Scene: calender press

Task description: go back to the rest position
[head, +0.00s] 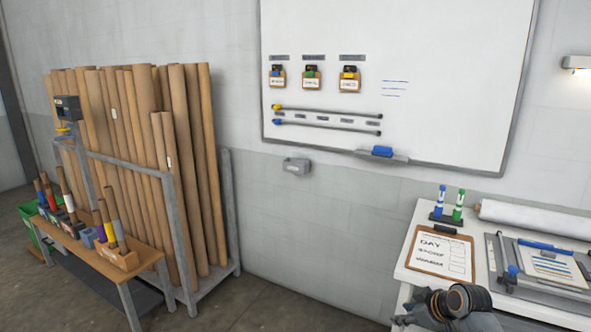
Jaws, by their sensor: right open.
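My right gripper (412,310) shows at the bottom right of the head view, dark grey, in front of the white table (402,272) and near its front left corner. It is open, and I see nothing held in it. Its lower part is cut off by the picture's edge. It is just below the clipboard (441,251); I cannot tell whether it is above the table top or in front of it. My left gripper is not in view.
The table also bears a blue and a green marker in a dark holder (445,220), a white roll (530,216) and a grey tray. A whiteboard (440,60) hangs behind. A rack of brown tubes (190,150) and a low wooden bench (145,262) stand left. Floor between is clear.

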